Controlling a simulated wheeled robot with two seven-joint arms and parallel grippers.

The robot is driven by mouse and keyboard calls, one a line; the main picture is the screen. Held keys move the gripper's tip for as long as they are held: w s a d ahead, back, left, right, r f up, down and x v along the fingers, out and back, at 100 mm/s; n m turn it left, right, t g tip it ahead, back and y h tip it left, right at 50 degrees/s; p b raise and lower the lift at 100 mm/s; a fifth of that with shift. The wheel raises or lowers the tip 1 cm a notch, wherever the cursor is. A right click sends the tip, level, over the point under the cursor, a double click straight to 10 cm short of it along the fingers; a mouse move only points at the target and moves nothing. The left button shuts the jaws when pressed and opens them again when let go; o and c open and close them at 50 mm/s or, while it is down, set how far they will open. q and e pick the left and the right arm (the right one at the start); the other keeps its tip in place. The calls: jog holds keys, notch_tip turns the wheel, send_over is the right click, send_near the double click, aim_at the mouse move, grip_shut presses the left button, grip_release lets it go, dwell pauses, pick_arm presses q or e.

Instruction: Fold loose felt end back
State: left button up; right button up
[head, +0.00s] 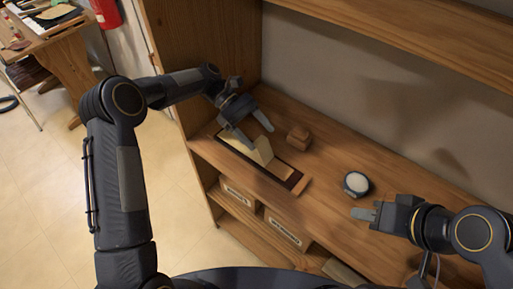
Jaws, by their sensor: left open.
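A cream felt strip (234,144) lies along a long dark board (285,174) on the wooden shelf. One part of the felt, the loose end (263,152), stands up from the board near its middle. My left gripper (259,136) is open, with its two grey fingers spread above the far side of the felt, close to the raised end. Whether a finger touches the felt cannot be told. My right gripper (358,213) is at the right over the shelf, apart from the felt. Its fingers overlap from this side, so their gap is hidden.
A small wooden block (299,137) sits behind the board. A round dark container with a white top (356,183) stands to the right, near my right gripper. Labelled boxes (286,230) sit on the shelf below. The shelf between block and container is clear.

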pick_arm(q)
jog(key=s+r+b, duration=0.3)
jog(key=s+r, duration=0.6)
jog(key=s, duration=0.4)
jog(key=shift+s+d, duration=0.25)
jog(key=shift+d, duration=0.15)
jog(key=shift+r, duration=0.1)
